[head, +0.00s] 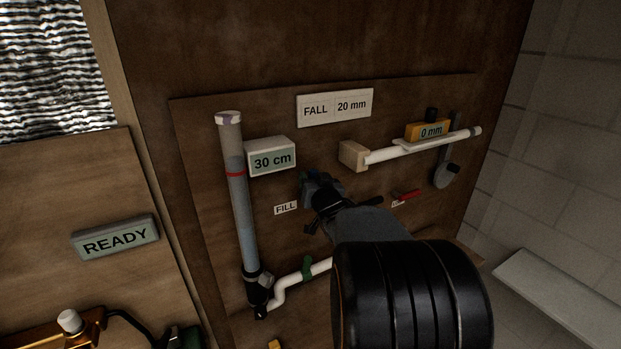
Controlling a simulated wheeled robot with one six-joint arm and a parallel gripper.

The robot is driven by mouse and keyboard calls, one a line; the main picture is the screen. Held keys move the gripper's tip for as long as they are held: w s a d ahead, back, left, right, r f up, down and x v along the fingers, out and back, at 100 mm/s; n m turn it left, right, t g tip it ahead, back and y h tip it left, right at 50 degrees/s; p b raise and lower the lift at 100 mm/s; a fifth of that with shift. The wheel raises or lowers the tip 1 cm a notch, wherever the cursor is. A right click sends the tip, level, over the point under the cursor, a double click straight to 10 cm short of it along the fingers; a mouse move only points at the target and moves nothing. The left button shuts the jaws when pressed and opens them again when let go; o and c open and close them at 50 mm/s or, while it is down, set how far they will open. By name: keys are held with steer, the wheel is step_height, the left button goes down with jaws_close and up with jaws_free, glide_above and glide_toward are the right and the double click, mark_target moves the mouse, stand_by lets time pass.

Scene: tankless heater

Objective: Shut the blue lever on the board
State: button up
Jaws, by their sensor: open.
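My gripper (332,204) is in front of the middle of the brown board (200,150), just right of the FILL label (285,208). Its dark fingers are spread apart and I see nothing held between them. A small blue-grey part (312,181) shows just behind and above the gripper; I cannot tell whether it is the blue lever or its valve. No clearly blue lever shows, and my gripper and arm cover much of this area. Contact between the fingers and the part cannot be told.
A clear water column (240,200) with a red ring stands at left beside the 30 cm display (272,158). A green lever (307,267) sits on the lower white pipe (287,284). A red lever (407,196) is right of my gripper. A sloped white pipe (400,151) runs above.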

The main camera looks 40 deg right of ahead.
steer(key=shift+a, duration=0.15)
steer(key=shift+c, duration=0.7)
jaws_close()
